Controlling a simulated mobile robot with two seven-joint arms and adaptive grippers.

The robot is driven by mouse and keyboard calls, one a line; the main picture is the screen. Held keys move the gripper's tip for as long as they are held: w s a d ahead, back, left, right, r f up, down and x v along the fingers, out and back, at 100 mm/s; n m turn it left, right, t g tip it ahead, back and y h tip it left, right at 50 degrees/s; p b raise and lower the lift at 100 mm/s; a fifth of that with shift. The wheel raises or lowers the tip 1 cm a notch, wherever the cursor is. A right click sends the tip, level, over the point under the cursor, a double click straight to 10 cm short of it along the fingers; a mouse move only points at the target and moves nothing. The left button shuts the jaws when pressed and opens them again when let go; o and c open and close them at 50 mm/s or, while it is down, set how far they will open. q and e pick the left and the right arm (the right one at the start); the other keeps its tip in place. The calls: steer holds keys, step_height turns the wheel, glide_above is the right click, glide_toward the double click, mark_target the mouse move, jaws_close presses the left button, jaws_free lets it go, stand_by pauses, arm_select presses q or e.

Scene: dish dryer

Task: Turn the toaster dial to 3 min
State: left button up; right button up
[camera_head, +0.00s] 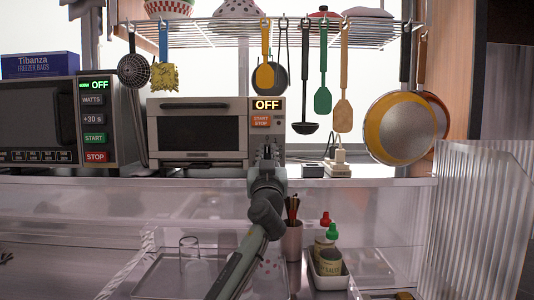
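The toaster oven (200,132) stands on the shelf in the middle, with a dark window and its door shut. Its display reads OFF, with an orange START/STOP button below it. My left gripper (267,153) is up against the lower right of the toaster's control panel, below the START/STOP button. The dial is not visible; the gripper covers that part of the panel. The fingers are too small and dark to tell whether they are open or shut. My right gripper is not in view.
A microwave (45,122) with an OFF display stands left of the toaster. Utensils and pans (400,128) hang from a wire rack (200,32) above. A power outlet (338,168) sits right of the toaster. Sauce bottles (328,245) and a glass (190,248) stand below the shelf.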

arm_select(q)
jaws_close()
